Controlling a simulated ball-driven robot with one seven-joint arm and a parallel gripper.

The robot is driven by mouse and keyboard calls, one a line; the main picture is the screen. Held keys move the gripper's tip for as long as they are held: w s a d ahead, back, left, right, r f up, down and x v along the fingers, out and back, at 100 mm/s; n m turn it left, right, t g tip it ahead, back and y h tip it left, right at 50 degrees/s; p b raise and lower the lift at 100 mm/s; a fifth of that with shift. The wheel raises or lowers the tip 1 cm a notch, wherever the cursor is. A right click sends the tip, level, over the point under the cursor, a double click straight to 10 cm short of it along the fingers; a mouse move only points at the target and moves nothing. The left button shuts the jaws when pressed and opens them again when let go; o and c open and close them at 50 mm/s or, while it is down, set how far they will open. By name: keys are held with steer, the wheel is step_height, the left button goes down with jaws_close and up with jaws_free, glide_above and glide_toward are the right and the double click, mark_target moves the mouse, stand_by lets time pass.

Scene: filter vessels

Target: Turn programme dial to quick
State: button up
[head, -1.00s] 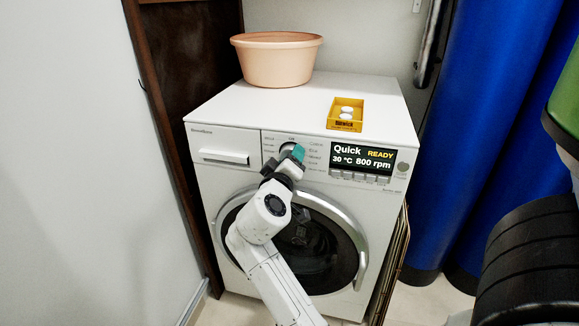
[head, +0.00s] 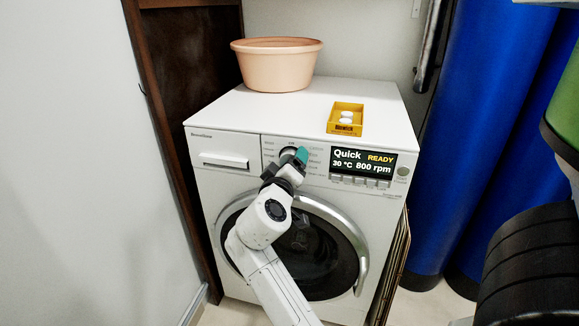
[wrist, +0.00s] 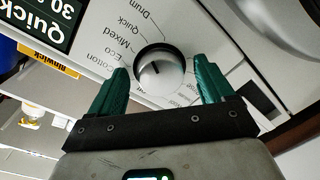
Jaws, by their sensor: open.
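The programme dial (wrist: 158,72) is a round silver-white knob on the washing machine's front panel, with a dark mark on its face. In the wrist view, labels such as Quick, Mixed, Eco and Cotton appear upside down around it. My gripper (wrist: 161,64) is open, with its green fingers on either side of the dial and visible gaps between. In the head view my gripper (head: 300,156) is at the panel and hides much of the dial. The display (head: 362,161) reads "Quick READY", 30 °C and 800 rpm.
The washing machine (head: 240,110) has a round door below the panel, with my arm in front of it. A peach basin (head: 277,68) and a yellow tray (head: 346,127) with white round pieces are on top.

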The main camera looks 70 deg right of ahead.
steer(key=s+a+p, duration=0.1)
steer(key=a, duration=0.9)
steer(key=shift+a+r, duration=0.35)
steer(key=shift+s+f, duration=0.1)
